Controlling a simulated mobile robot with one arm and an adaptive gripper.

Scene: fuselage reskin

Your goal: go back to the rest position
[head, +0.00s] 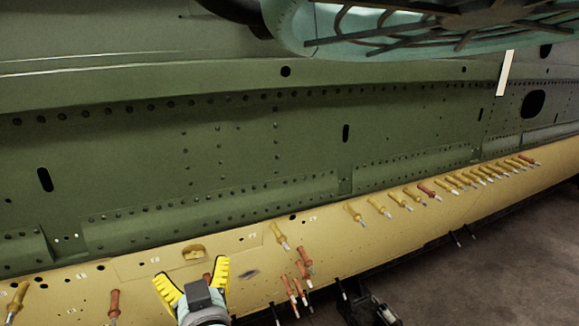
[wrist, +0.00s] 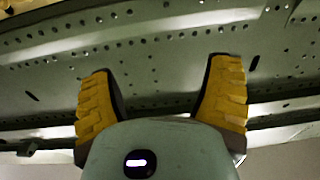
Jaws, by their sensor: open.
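My gripper (head: 194,280) is at the bottom centre-left of the head view, in front of the yellow lower panel. Its two yellow ribbed fingers are spread apart with nothing between them. In the wrist view the open fingers (wrist: 163,95) frame a dark, riveted surface beyond, and no object is held. How far the fingertips are from the panel cannot be told. No marked rest position shows in either view.
The green riveted fuselage skin (head: 240,150) fills the middle. The yellow panel (head: 350,245) below carries several yellow-handled (head: 354,213) and red-handled fasteners (head: 304,262), some close right of my gripper. A teal ribbed structure (head: 420,30) hangs above. Grey floor (head: 500,270) is open at lower right.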

